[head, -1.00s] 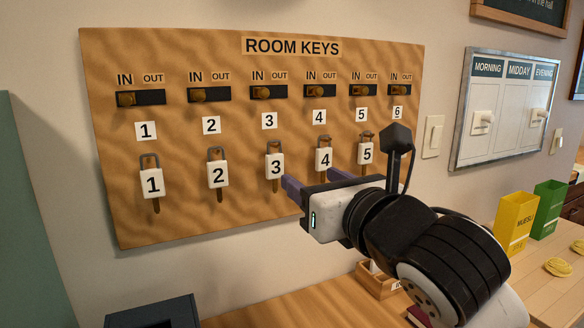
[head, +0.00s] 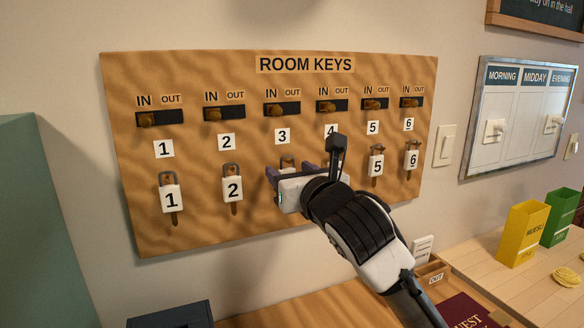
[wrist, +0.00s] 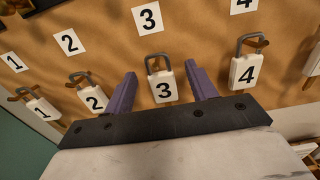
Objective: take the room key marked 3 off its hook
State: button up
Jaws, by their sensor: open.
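The key marked 3 (wrist: 162,86) has a white tag with a grey loop at its top and hangs on its hook under the number 3 label (head: 282,136). In the wrist view it sits between the two purple fingers of my gripper (wrist: 160,88), with a gap on each side. In the head view my gripper (head: 290,172) is in front of the board at hook 3, its fingers apart, and hides most of key 3. Whether the fingers reach past the tag in depth, I cannot tell.
The ROOM KEYS board (head: 130,225) hangs on the wall. Key 2 (head: 233,188) hangs to the left; key 4 (wrist: 244,70) hangs close to the right finger. IN/OUT sliders (head: 283,109) run above. A shelf with a yellow box (head: 522,233) is at the right.

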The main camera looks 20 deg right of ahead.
jog(key=shift+c, duration=0.2)
grip_shut()
dwell(0.4)
